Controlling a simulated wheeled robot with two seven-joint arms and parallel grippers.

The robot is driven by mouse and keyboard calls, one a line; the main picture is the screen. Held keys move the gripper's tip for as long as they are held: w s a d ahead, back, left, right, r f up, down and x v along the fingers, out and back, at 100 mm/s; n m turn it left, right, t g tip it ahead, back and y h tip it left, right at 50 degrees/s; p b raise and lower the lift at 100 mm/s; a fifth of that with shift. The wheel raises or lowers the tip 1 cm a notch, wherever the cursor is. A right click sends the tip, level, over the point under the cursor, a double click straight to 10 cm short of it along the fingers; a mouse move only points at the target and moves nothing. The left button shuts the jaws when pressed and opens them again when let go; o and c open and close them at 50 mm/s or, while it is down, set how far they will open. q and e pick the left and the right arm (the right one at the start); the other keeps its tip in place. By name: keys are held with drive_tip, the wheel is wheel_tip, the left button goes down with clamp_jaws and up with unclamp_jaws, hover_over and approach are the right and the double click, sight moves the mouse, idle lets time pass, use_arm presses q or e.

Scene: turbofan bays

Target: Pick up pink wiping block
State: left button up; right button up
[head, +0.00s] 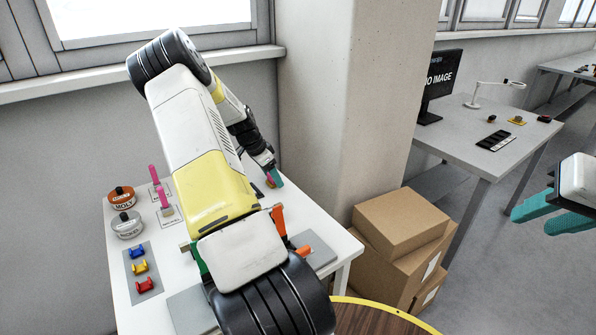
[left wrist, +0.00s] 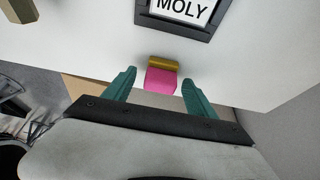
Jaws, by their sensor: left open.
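The pink wiping block (left wrist: 160,82) lies on the white table in the left wrist view, with a gold-yellow strip along its far side. My left gripper (left wrist: 159,76) is open, with one teal finger on each side of the block and visible gaps between. In the head view my left gripper (head: 273,179) is at the table's far right corner, and a small pink and orange patch of the block (head: 269,181) shows beside its fingers. My right gripper (head: 552,212) is at the right edge, away from the table, partly cut off.
The white table (head: 118,270) holds two tins (head: 121,198), two upright pink-handled pieces (head: 165,195), and a grey mat with blue, yellow and red parts (head: 140,268). A framed MOLY label (left wrist: 180,12) lies beyond the block. A concrete pillar (head: 330,100) and cardboard boxes (head: 400,225) stand right.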

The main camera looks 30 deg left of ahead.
use_arm(q)
clamp_jaws()
wheel_tip(320, 180, up, 10)
drive_tip(key=shift+f, duration=0.1)
idle(0.7)
